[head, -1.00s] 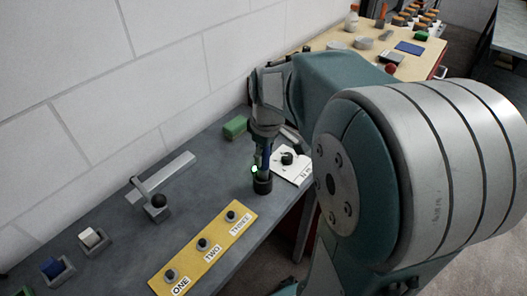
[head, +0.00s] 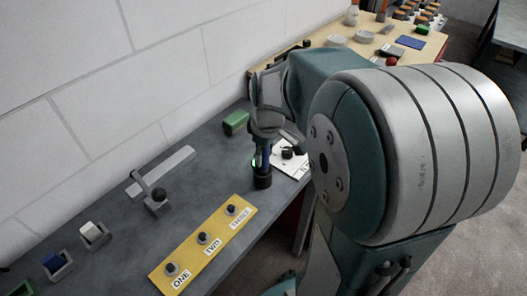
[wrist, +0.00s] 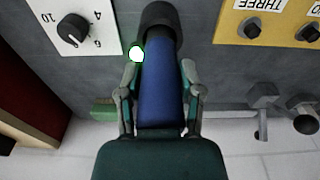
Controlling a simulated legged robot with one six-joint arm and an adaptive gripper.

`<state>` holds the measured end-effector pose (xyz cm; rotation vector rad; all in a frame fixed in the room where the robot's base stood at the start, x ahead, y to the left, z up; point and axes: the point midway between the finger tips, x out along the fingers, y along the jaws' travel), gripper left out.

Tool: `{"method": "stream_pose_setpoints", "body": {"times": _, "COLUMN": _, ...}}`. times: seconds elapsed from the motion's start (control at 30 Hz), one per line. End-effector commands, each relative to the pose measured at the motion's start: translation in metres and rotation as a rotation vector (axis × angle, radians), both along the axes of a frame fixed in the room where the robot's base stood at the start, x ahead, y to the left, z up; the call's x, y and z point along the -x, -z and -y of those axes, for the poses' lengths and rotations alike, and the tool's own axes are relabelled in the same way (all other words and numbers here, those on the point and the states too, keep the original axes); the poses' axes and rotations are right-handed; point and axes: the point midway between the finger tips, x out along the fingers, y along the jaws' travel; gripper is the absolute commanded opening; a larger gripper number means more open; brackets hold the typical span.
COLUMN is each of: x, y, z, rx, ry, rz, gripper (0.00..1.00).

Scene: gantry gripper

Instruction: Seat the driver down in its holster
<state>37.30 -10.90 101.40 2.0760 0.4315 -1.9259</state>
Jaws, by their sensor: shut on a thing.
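The driver is a blue tapered handle (wrist: 163,88), upright in my gripper (wrist: 162,98); a little of its blue (head: 265,159) shows in the head view. My gripper's fingers are shut on it from both sides. The driver's lower end meets a black round cup (head: 262,181), which looks like the holster, on the grey bench. The black cup (wrist: 158,18) is at the top of the wrist view. How deep the driver sits in it is hidden. A bright green-rimmed light (wrist: 137,53) shows beside the handle.
A white dial plate (wrist: 75,28) lies close beside the cup. A yellow panel (head: 204,241) with three knobs is in front. A green block (head: 236,122) stands behind, near the wall. A grey bracket (head: 157,196) is to the left, with bare bench between.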

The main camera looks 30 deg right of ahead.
Motion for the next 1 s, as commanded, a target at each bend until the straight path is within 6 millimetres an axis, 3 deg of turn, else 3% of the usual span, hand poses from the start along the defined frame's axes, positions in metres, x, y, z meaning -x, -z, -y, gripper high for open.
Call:
{"method": "stream_pose_setpoints", "body": {"times": 0.7, "x": 0.0, "y": 0.015, "z": 0.0, "rx": 0.0, "ry": 0.0, "rz": 0.0, "gripper": 0.0}}
{"method": "stream_pose_setpoints", "body": {"times": 0.73, "x": 0.0, "y": 0.015, "z": 0.0, "rx": 0.001, "ry": 0.0, "rz": 0.001, "gripper": 0.57}}
{"method": "stream_pose_setpoints", "body": {"times": 0.8, "x": 0.0, "y": 0.015, "z": 0.0, "rx": 0.001, "ry": 0.0, "rz": 0.001, "gripper": 0.88}}
{"method": "stream_pose_setpoints", "body": {"times": 1.0, "x": 0.0, "y": 0.015, "z": 0.0, "rx": 0.001, "ry": 0.0, "rz": 0.001, "gripper": 0.88}}
